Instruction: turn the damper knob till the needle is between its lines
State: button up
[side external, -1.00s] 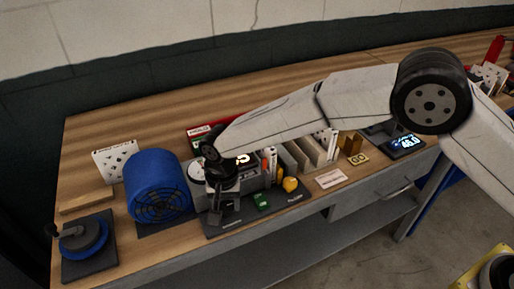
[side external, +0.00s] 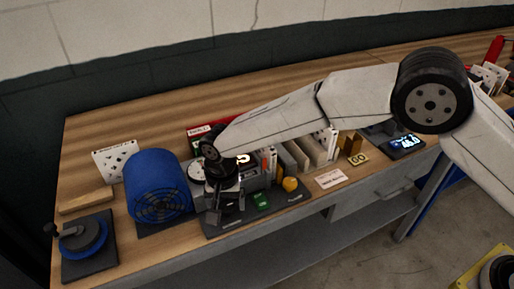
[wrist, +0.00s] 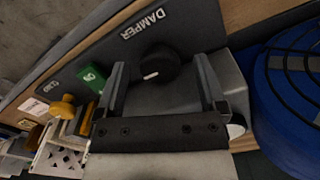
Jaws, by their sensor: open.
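The damper knob (wrist: 158,66) is round and black with a short white mark. It sits beside the DAMPER label (wrist: 144,23) in the wrist view. My gripper (wrist: 160,60) is open, with one finger on each side of the knob and a visible gap to each. In the side view my gripper (side external: 228,208) is low over the front of the grey device, and the knob cannot be made out there. A white round dial (side external: 196,172) is partly hidden behind my gripper. Its needle and lines cannot be read.
A blue drum with a black grille (side external: 160,192) stands close to the left of my gripper. A green block (side external: 262,200) and a yellow knob (side external: 290,184) sit to its right. Upright filters (side external: 305,152) stand behind them. The bench front edge is close below.

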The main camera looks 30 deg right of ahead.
aim_at(226, 206)
jog(key=shift+r, duration=3.9)
jog(key=shift+w+d+r, duration=0.1)
jog(key=shift+d, duration=0.45)
jog(key=s+d+n+t, duration=0.1)
jog(key=s+d, duration=0.2)
jog(key=d, duration=0.6)
jog(key=s+d+r+n, duration=0.1)
jog(key=s+d, duration=0.2)
jog(key=d, duration=0.6)
jog(key=s+d+n+t, duration=0.1)
jog(key=s+d, duration=0.2)
jog(key=d, duration=0.6)
jog(key=s+d+f+n, duration=0.1)
jog(key=s+d, duration=0.5)
jog(key=s, duration=0.2)
jog(key=shift+f+n+t, duration=0.15)
jog(key=shift+n+t, duration=0.15)
